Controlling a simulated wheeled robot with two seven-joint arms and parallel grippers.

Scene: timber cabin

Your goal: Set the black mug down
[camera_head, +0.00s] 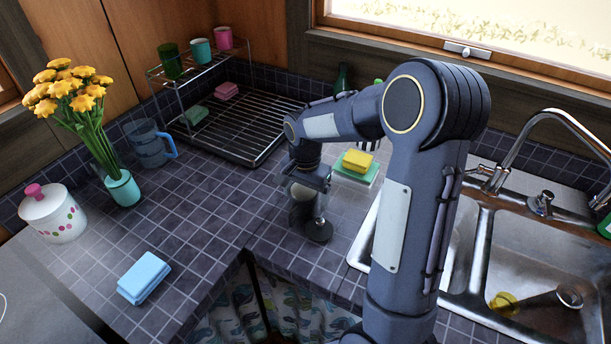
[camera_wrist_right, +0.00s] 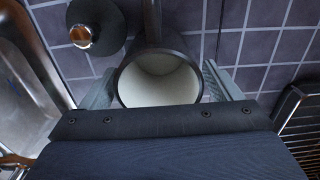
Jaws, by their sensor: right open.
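The black mug (camera_wrist_right: 160,78) has a pale inside and sits between the fingers of my right gripper (camera_wrist_right: 162,86) in the right wrist view. Its handle points to the top of that picture. The fingers are open, one on each side of the mug. In the head view the mug (camera_head: 301,214) is mostly hidden under my right gripper (camera_head: 304,190). It appears upright on the tiled counter, left of the sink, though its base is hard to see. My left gripper is not in view.
A dark round stopper (camera_head: 318,231) lies close beside the mug. Sponges (camera_head: 356,163) and the sink (camera_head: 480,250) are to the right. A dish rack (camera_head: 240,133) stands behind. A blue sponge (camera_head: 143,277), lidded pot (camera_head: 54,217), flower vase (camera_head: 122,188) and blue mug (camera_head: 147,146) are left.

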